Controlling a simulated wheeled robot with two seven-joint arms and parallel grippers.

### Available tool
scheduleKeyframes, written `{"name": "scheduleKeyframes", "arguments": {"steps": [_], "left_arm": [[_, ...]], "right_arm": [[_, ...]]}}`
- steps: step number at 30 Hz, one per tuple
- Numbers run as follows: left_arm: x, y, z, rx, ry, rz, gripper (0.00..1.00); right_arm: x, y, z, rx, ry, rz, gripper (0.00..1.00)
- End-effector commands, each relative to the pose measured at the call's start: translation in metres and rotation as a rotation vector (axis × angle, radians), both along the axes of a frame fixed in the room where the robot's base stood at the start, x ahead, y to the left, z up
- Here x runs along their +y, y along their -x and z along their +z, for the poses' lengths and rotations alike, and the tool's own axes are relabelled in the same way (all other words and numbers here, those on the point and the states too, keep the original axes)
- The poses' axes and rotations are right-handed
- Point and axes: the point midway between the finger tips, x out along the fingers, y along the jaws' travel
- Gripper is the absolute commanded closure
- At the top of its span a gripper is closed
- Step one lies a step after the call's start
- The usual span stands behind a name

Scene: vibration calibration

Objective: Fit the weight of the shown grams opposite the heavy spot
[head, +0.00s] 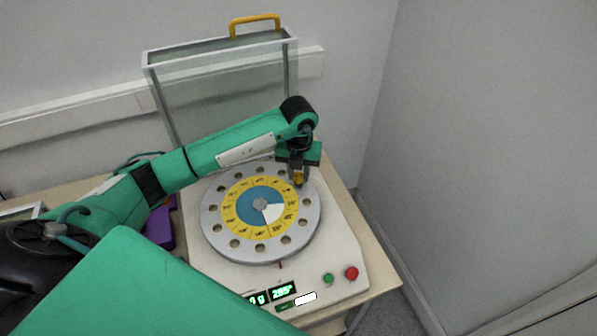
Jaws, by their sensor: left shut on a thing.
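The balancing machine (338,262) is a white box on the table with a grey round disc (219,234) on top. The disc has a ring of holes, a yellow ring of labels and a blue and white centre. A display (283,291) on the front edge reads about 285°; the grams figure beside it is partly hidden by my green arm part. My left gripper (298,180) points down at the disc's upper right rim, shut on a small brass-coloured weight (298,176). I cannot tell whether the weight is in a hole. My right gripper is not in view.
A clear guard with a yellow handle (254,20) stands raised behind the disc. A green button (328,278) and a red button (351,273) sit at the front right. A purple object (159,228) lies left of the machine. A wall closes the right side.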

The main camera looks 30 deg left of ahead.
Motion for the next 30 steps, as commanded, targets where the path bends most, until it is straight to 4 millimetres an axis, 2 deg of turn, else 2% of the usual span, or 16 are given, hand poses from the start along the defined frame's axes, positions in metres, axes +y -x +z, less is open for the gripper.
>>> {"name": "scheduleKeyframes", "arguments": {"steps": [30], "left_arm": [[0.0, 0.0, -0.012, 0.0, 0.0, 0.0, 0.94]], "right_arm": [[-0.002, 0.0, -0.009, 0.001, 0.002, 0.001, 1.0]]}}
